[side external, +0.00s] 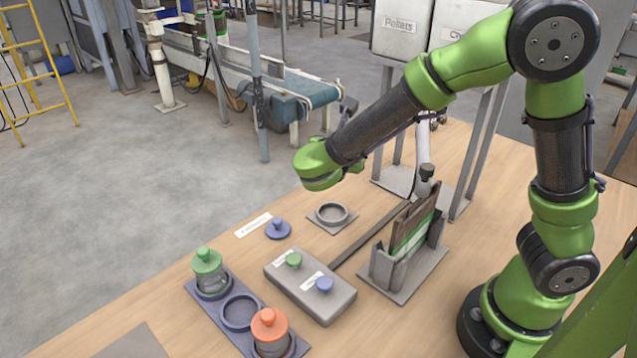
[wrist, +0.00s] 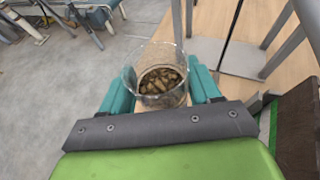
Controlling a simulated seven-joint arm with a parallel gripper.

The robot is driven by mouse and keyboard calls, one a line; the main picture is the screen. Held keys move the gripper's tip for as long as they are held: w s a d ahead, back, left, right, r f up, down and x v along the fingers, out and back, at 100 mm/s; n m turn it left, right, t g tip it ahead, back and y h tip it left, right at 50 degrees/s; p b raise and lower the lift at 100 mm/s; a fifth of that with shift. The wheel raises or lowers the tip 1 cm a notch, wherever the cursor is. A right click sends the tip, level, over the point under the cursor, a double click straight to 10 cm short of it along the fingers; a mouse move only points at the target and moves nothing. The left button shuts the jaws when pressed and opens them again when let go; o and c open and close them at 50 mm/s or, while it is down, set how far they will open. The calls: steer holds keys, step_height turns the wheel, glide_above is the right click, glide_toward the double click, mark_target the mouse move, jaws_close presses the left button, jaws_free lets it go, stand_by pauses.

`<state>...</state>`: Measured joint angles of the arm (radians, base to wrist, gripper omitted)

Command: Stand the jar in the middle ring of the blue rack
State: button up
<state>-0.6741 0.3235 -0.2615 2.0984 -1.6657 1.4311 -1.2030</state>
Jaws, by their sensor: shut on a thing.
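My gripper (wrist: 160,92) is shut on an open clear glass jar (wrist: 158,76) with brown pellets in its bottom; the teal fingers press on both sides of it. In the side view my gripper's green hand (side external: 320,165) is raised beyond the table's far edge region, and the jar cannot be made out there. The blue rack (side external: 222,328) lies at the front left of the table. Its middle ring (side external: 240,312) is empty. A jar with a green lid (side external: 208,265) stands in the far ring and one with an orange lid (side external: 270,330) in the near ring.
A grey box with green and blue knobs (side external: 310,287) lies right of the rack. A blue knobbed lid (side external: 278,229) and an empty ring on a plate (side external: 332,215) are behind it. A slotted stand (side external: 405,255) holds upright panels. Pellet hoppers (side external: 402,28) stand at the back.

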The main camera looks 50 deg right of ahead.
steer(key=s+a+f+m+g+y, duration=0.2)
steer(key=s+a+m+g+y, duration=0.1)
steer(key=a+m+g+y, duration=0.1)
steer(key=s+a+f+m+g+y, duration=0.2)
steer(key=s+a+m+g+y, duration=0.1)
steer(key=a+m+g, duration=0.4)
steer(key=s+a+f+m+g+y, duration=0.3)
steer(key=a+m+g+y, duration=0.2)
steer(key=m+g, duration=0.3)
steer(key=shift+s+a+f+m, duration=0.1)
steer(key=shift+s+a+m, duration=0.1)
steer(key=shift+m, duration=0.85)
steer(key=shift+s+a+m, duration=0.1)
steer(key=shift+s+m, duration=0.05)
steer(key=shift+m, duration=0.9)
steer(key=w+a+r+m+t+y, duration=0.4)
steer(key=a+r+m+t+y, duration=0.25)
steer(key=m+t, duration=0.35)
steer(key=w+a+r+m+t+y, duration=0.3)
steer(key=a+r+m+t+y, duration=0.4)
steer(key=m, duration=0.5)
steer(key=t+h, duration=0.1)
glide_above(241, 314)
steer(key=shift+m, duration=0.3)
step_height(241, 314, down, 17)
steer(key=shift+f, duration=0.15)
steer(key=shift+t, duration=0.3)
steer(key=shift+f, duration=2.6)
steer(key=shift+f, duration=0.15)
